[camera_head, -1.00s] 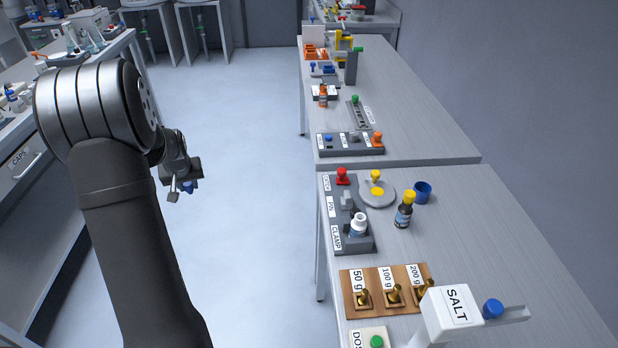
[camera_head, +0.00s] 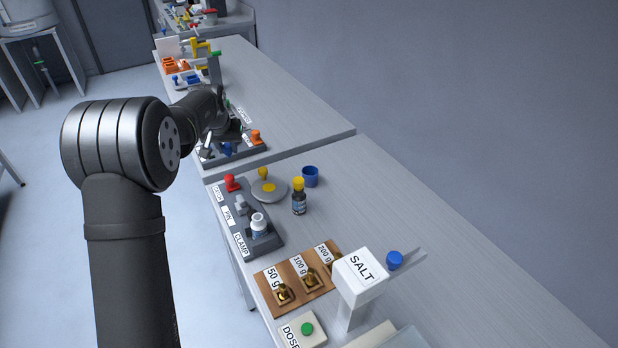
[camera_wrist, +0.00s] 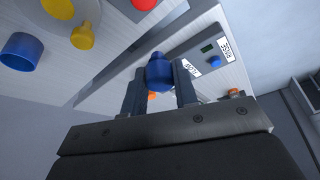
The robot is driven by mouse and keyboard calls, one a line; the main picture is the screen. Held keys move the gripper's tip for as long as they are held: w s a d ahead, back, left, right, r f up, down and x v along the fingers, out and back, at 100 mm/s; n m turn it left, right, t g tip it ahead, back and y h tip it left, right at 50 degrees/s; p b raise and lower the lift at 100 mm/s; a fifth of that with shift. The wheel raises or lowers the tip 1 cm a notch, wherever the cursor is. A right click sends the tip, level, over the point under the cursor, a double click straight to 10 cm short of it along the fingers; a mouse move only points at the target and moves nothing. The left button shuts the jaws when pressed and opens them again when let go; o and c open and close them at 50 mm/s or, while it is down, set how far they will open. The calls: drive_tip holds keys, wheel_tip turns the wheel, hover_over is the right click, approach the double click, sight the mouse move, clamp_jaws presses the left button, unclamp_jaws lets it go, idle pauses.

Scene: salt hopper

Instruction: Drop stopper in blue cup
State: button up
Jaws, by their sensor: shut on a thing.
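My gripper (camera_head: 217,150) is shut on a blue stopper (camera_wrist: 158,72), which sits between the two fingers in the wrist view. In the head view the stopper (camera_head: 227,150) shows small and partly hidden, in front of the dark panel at the near end of the far table. The blue cup (camera_head: 311,176) stands upright on the near table, to the right of my gripper and apart from it. In the wrist view the cup (camera_wrist: 20,52) shows at the left edge. Its inside is hard to make out.
A clamp panel (camera_head: 265,243), brass weights in a wooden block (camera_head: 270,280) and the salt hopper (camera_head: 360,272) stand nearer. The table right of the cup is clear.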

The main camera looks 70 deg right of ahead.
drive_tip(key=s+d+r+m+g, duration=0.15)
drive_tip(key=s+d, duration=0.25)
drive_tip(key=s, duration=0.8)
drive_tip(key=s+d+r+m, duration=0.2)
drive_tip(key=s+d, duration=0.2)
drive_tip(key=s, duration=0.7)
drive_tip(key=shift+d+f, duration=0.15)
drive_tip(key=shift+f, duration=2.55)
drive_tip(key=o, duration=1)
drive_tip(key=v, duration=1.7)
drive_tip(key=shift+r, duration=0.15)
